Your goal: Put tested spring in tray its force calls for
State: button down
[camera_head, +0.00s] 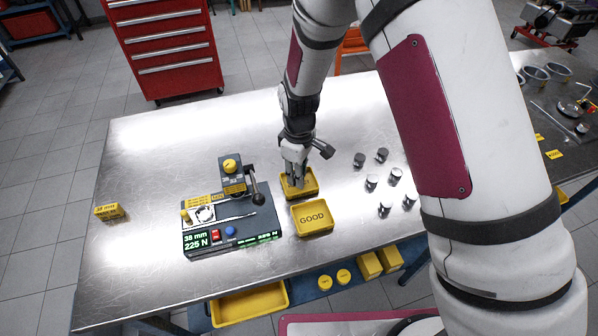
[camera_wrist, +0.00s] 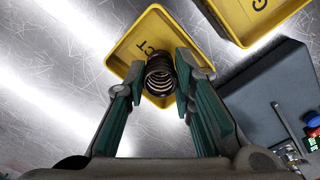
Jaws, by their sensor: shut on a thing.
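My gripper (camera_head: 297,180) is shut on a dark coil spring (camera_wrist: 160,72), which shows end-on between the green-lined fingers in the wrist view. The spring is over the yellow tray (camera_head: 314,188) whose label is partly hidden and ends in "CT"; it also shows in the wrist view (camera_wrist: 121,60). I cannot tell whether the spring touches the tray floor. The yellow tray marked GOOD (camera_head: 313,232) is just in front of it, with no spring visible inside. The spring tester (camera_head: 262,228) stands to the left; its display (camera_head: 196,241) reads 38 mm, 225 N.
The tester's lever with a black ball knob (camera_head: 258,198) stands close to the left of the trays. Several small metal cylinders (camera_head: 372,181) stand to the right. The steel table (camera_head: 150,160) is otherwise clear on the left.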

jog(key=c, duration=1.4)
grip_release()
jog(key=shift+f, duration=0.1)
jog(key=shift+o, duration=0.2)
notch_tip(320, 180, up, 13)
jog(key=b, duration=0.2)
jog(key=s+d+r+m+t, duration=0.1)
jog(key=s+d+r+m, duration=0.2)
jog(key=d+r, duration=0.3)
jog(key=s+d+r+m+t, duration=0.2)
jog(key=s+d+r, duration=0.2)
jog(key=r, duration=0.4)
jog(key=s+d+r+m+t, duration=0.1)
jog(key=s+d+r+m, duration=0.2)
jog(key=s, duration=0.4)
jog(key=s+d+r+m+t, duration=0.1)
jog(key=s+d+r+m, duration=0.2)
jog(key=s+d+m, duration=0.1)
jog(key=s+d, duration=0.1)
jog(key=s, duration=0.1)
jog(key=shift+s+t, duration=0.3)
jog(key=shift+s, duration=0.05)
